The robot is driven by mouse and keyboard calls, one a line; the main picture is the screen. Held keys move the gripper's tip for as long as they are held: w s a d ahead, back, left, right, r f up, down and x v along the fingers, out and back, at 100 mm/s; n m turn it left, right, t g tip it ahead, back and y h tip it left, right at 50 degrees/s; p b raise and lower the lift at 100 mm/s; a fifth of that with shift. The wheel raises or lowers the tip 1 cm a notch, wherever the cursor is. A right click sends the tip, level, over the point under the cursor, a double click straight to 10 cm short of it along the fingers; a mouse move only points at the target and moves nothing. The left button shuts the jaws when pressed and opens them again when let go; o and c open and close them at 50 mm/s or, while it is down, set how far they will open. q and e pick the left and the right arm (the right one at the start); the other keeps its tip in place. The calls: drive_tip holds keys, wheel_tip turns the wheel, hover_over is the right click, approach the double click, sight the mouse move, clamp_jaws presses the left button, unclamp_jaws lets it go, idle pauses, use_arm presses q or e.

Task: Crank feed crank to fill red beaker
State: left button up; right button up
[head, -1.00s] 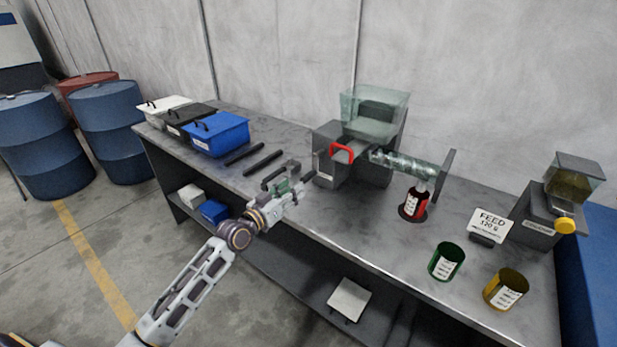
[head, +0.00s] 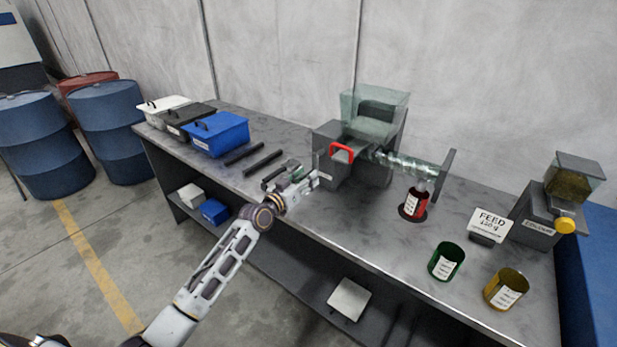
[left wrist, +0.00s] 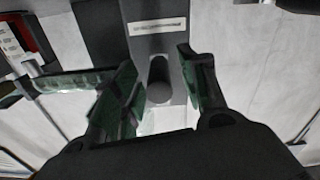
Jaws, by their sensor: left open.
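The feed machine (head: 335,175) is a grey box with a clear hopper (head: 372,112), a red handle (head: 342,152) and a clear screw tube (head: 410,164) running right. The red beaker (head: 417,201) stands on a dark round pad below the tube's end; its label faces me. My left gripper (head: 310,182) is open at the machine's left front. In the left wrist view, a dark round-ended grip, apparently the feed crank's (left wrist: 158,82), lies between the spread fingers; I see no clear contact. The head view hides most of the crank behind the gripper. My right gripper is out of view.
A green beaker (head: 446,261), a yellow beaker (head: 505,289) and a FEED sign (head: 490,225) stand at right, near a second dispenser (head: 541,215) with a yellow knob. Lidded bins (head: 219,137) and two dark bars (head: 262,160) lie left of the gripper.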

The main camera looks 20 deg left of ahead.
use_arm(q)
drive_tip(key=shift+x, duration=0.8)
drive_tip(key=shift+c, duration=0.2)
clamp_jaws()
